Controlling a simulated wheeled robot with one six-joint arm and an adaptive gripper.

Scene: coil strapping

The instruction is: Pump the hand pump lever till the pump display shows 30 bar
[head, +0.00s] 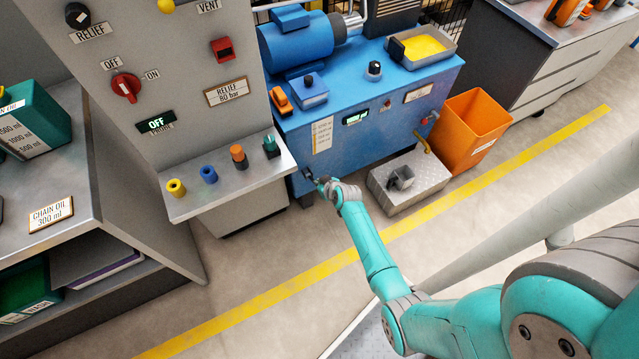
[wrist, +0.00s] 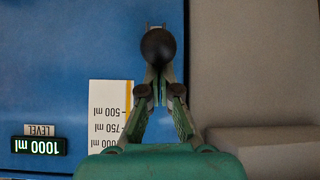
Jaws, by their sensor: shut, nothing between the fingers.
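My gripper (head: 322,184) is at the lower left front of the blue machine (head: 390,112), its fingers shut with nothing between them. In the wrist view my gripper (wrist: 159,84) points at a round black knob (wrist: 158,46), which overlaps the fingertips; I cannot tell whether they touch. I cannot tell for sure whether this knob belongs to the hand pump lever. A lit display (head: 357,117) on the machine front reads LEVEL 1000 ml, upside down, in the wrist view (wrist: 40,146). Another display (head: 155,124) on the grey cabinet reads OFF. No bar reading shows on either.
A white ml scale (wrist: 109,112) is beside the knob. A grey shelf (head: 228,180) with coloured plugs juts out left of my gripper. A metal step box (head: 400,188) with a small grey cup and an orange bin (head: 470,130) stand right. Open floor lies in front.

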